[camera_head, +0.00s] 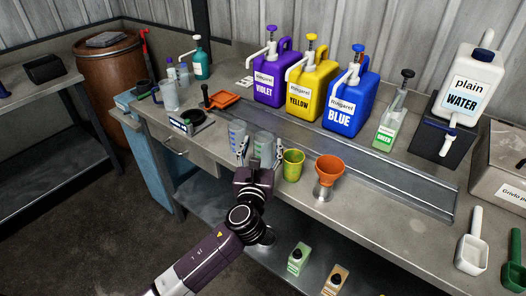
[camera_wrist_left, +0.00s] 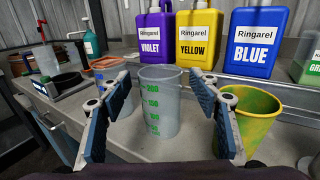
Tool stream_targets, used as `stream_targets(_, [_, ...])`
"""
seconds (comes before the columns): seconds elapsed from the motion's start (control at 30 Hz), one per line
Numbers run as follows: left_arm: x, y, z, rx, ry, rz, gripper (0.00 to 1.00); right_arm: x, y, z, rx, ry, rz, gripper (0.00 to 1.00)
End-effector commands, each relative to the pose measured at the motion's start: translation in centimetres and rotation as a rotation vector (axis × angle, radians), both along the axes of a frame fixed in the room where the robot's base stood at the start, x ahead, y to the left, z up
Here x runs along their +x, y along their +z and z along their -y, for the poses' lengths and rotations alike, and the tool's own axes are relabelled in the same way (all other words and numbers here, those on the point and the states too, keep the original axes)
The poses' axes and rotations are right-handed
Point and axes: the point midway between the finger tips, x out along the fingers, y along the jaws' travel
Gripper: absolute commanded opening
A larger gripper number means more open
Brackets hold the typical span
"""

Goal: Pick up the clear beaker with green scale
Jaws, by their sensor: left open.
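The clear beaker with green scale (camera_wrist_left: 160,103) stands upright on the steel bench, centred in the left wrist view. In the head view it (camera_head: 263,143) is partly hidden behind my gripper. My left gripper (camera_head: 260,155) is open at the bench's front edge. In the left wrist view its two padded fingers (camera_wrist_left: 162,125) are apart, one on each side of the beaker, with visible gaps; nothing is held. A clear beaker with blue scale (camera_head: 236,136) stands just left of it. My right gripper is not in view.
A yellow-green stained cup (camera_head: 292,164) stands close on the right, near the right finger. An orange funnel (camera_head: 329,171) is further right. Violet (camera_head: 268,82), yellow (camera_head: 310,90) and blue (camera_head: 348,104) jugs stand behind.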

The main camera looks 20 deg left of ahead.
Motion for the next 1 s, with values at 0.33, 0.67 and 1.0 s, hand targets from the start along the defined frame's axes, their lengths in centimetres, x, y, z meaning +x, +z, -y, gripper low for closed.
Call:
stream_targets(0.33, [2.7, -0.1, -0.5, -0.002, 0.000, 0.000, 0.57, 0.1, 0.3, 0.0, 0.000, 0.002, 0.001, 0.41])
stream_targets(0.67, [2.6, -0.1, -0.5, -0.001, 0.000, 0.000, 0.36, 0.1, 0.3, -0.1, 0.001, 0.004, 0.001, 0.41])
stream_targets(1.0, [2.6, -0.1, -0.5, -0.001, 0.000, 0.000, 0.13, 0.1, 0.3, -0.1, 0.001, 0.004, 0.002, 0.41])
